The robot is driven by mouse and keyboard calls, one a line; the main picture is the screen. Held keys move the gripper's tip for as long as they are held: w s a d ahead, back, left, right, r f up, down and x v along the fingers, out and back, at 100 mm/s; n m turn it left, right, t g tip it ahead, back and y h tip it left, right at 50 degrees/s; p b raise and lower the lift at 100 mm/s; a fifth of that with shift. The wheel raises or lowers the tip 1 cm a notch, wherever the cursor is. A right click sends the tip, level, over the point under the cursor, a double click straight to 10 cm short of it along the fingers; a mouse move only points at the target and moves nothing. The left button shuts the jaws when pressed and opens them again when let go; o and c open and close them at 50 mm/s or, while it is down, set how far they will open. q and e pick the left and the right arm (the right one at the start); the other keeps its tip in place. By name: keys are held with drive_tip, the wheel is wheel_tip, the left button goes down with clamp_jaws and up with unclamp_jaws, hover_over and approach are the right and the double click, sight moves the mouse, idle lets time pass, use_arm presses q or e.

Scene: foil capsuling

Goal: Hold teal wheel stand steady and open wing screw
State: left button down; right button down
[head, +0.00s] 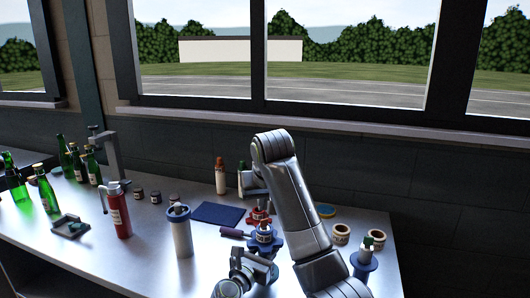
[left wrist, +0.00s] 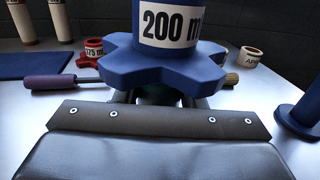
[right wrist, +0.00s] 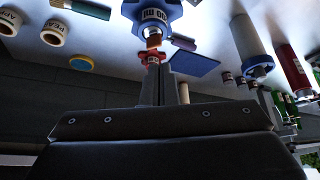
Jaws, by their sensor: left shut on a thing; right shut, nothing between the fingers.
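A blue lobed wheel with a "200 m" label (left wrist: 165,65) fills the top of the left wrist view. It shows in the head view (head: 264,238) and right wrist view (right wrist: 150,12). A dark teal part (left wrist: 155,95) under it sits between my left fingers; most of the stand is hidden. My left gripper (head: 270,268) is shut on this stand. A brass knurled screw (left wrist: 232,79) sticks out to the right under the wheel; I cannot tell whether it is the wing screw. My right gripper (right wrist: 162,72) is shut and empty, its tips near a red wheel (right wrist: 152,57).
A purple-handled tool (left wrist: 75,82) lies left of the wheel. A blue mat (head: 217,213), a blue-topped cylinder (head: 181,232) and a red extinguisher-like bottle (head: 118,212) stand or lie to the left. Another blue stand (head: 364,263) and labelled rings (head: 341,234) are at the right.

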sight(262, 228)
drive_tip(key=shift+d+f, duration=0.35)
drive_tip(key=shift+f, duration=0.65)
drive_tip(key=shift+d+f, duration=0.35)
drive_tip(key=shift+f, duration=0.65)
drive_tip(key=shift+d+f, duration=0.35)
drive_tip(key=shift+f, duration=0.65)
drive_tip(key=shift+w+a, duration=0.35)
drive_tip(key=shift+w, duration=0.2)
drive_tip(key=shift+s+a, duration=0.15)
drive_tip(key=shift+a, duration=0.55)
drive_tip(key=shift+s+r, duration=0.1)
drive_tip(key=shift+s, duration=0.25)
wheel_tip(262, 228, up, 6)
drive_tip(key=shift+f, duration=0.1)
